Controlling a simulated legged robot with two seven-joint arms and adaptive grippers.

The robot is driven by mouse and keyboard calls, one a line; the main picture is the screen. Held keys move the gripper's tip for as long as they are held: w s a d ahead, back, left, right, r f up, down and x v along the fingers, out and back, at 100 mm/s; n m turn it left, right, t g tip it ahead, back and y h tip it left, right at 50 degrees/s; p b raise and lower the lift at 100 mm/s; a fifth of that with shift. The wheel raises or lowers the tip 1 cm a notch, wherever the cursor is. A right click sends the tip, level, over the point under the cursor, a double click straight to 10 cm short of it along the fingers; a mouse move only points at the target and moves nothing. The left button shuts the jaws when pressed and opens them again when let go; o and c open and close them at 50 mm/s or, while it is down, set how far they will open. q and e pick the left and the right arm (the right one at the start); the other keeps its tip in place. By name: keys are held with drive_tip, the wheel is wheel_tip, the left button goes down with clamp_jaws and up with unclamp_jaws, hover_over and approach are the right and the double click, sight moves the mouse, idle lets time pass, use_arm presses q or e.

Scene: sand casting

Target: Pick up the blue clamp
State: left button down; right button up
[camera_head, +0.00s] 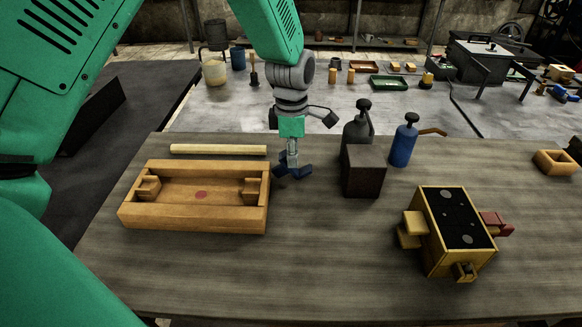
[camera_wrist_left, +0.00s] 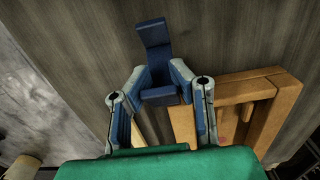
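The blue clamp (camera_wrist_left: 158,62) is at the fingertips of my left gripper (camera_wrist_left: 160,78) in the left wrist view, with a fingertip against each side. In the head view the blue clamp (camera_head: 303,171) shows low under my left gripper (camera_head: 292,160), at or just above the wooden table, right of the wooden tray-like mould. Whether it touches the table is hard to tell. My left fingers are angled in toward each other and look shut on the clamp. My right gripper is not in view.
The wooden mould box (camera_head: 195,222) is left of the clamp, with a pale rod (camera_head: 218,150) behind it. A dark block (camera_head: 364,172), a grey bottle (camera_head: 357,128) and a blue bottle (camera_head: 403,145) stand to the right. A yellow box (camera_head: 438,240) is front right. The front middle is clear.

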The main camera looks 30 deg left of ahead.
use_arm(q)
drive_tip(key=shift+s+d, duration=0.15)
drive_tip(key=shift+s, duration=0.1)
drive_tip(key=r, duration=0.5)
drive_tip(key=a+r, duration=0.1)
drive_tip(key=r, duration=0.2)
drive_tip(key=shift+r+p, duration=0.2)
drive_tip(key=shift+p, duration=0.2)
drive_tip(key=shift+w+r, duration=0.1)
drive_tip(key=shift+r, duration=0.25)
drive_tip(key=w+a+f+m+t+y+p, duration=0.25)
drive_tip(key=m+p, duration=0.65)
drive_tip(key=m, duration=0.6)
drive_tip(key=s+d+m+t+h+p, duration=0.3)
drive_tip(key=d+m+t+h+p, duration=0.15)
drive_tip(key=m, duration=0.75)
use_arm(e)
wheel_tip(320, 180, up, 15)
use_arm(q)
drive_tip(key=shift+y, duration=0.3)
drive_tip(key=f+b, duration=0.1)
drive_tip(key=f, duration=0.1)
drive_tip(key=f+b, duration=0.4)
drive_tip(key=shift+w+d+f, duration=0.2)
drive_tip(key=shift+d+f, duration=0.15)
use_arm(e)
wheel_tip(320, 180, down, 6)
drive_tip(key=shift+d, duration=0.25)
